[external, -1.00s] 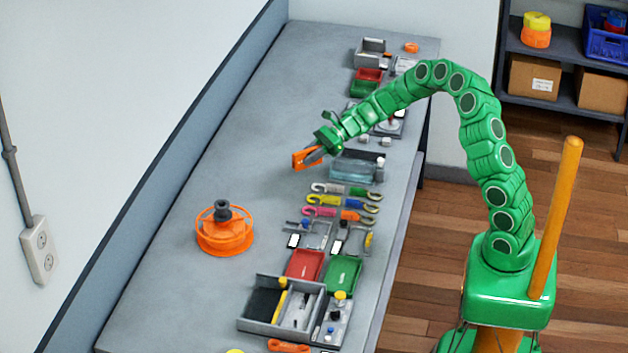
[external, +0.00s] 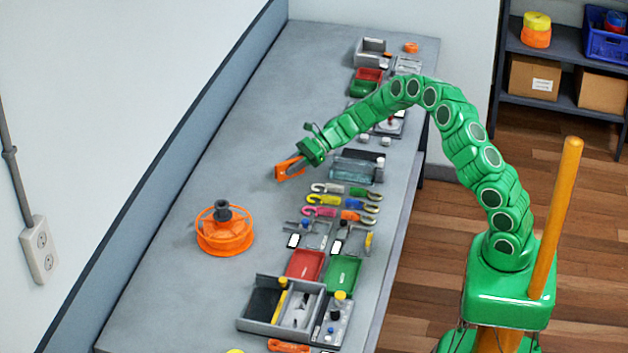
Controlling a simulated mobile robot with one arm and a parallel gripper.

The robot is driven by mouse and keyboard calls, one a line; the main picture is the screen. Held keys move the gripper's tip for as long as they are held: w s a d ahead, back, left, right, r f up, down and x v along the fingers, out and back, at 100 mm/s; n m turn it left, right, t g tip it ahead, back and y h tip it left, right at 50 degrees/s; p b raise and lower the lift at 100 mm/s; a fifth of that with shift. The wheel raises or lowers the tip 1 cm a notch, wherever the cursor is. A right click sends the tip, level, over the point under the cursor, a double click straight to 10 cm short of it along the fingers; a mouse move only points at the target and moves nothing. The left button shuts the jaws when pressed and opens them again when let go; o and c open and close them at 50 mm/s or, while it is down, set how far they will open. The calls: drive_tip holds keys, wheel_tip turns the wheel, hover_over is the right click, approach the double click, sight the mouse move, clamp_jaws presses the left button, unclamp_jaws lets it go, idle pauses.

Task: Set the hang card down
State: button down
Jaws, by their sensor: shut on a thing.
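The hang card (external: 284,171) is a small orange piece at the end of my green arm in the external view. My gripper (external: 294,168) is shut on it. The card is over the grey bench top (external: 240,150), left of the glassy tray. I cannot tell whether its lower edge touches the bench or is just above it. The gripper's fingers are partly hidden by the card and the wrist.
An orange spool (external: 225,230) stands front left. Coloured hooks (external: 345,201) and a clear bluish tray (external: 357,168) lie right of the card. Red (external: 305,265) and green trays (external: 342,272) are nearer. The bench left of the card is bare.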

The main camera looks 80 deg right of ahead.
sight(291, 184)
drive_tip(key=shift+w+f, duration=0.15)
drive_tip(key=shift+f, duration=1.5)
drive_tip(key=shift+f, duration=0.15)
drive_tip(key=c, duration=1)
unclamp_jaws()
drive_tip(key=shift+o, duration=0.2)
drive_tip(key=shift+d+r, duration=0.2)
drive_tip(key=shift+r, duration=0.05)
drive_tip(key=v, duration=0.2)
drive_tip(key=shift+s+d, duration=0.2)
drive_tip(key=shift+s, duration=0.05)
wheel_tip(291, 184, up, 6)
drive_tip(key=shift+s+f, duration=0.1)
drive_tip(key=shift+f, duration=0.05)
drive_tip(key=shift+r, duration=0.7)
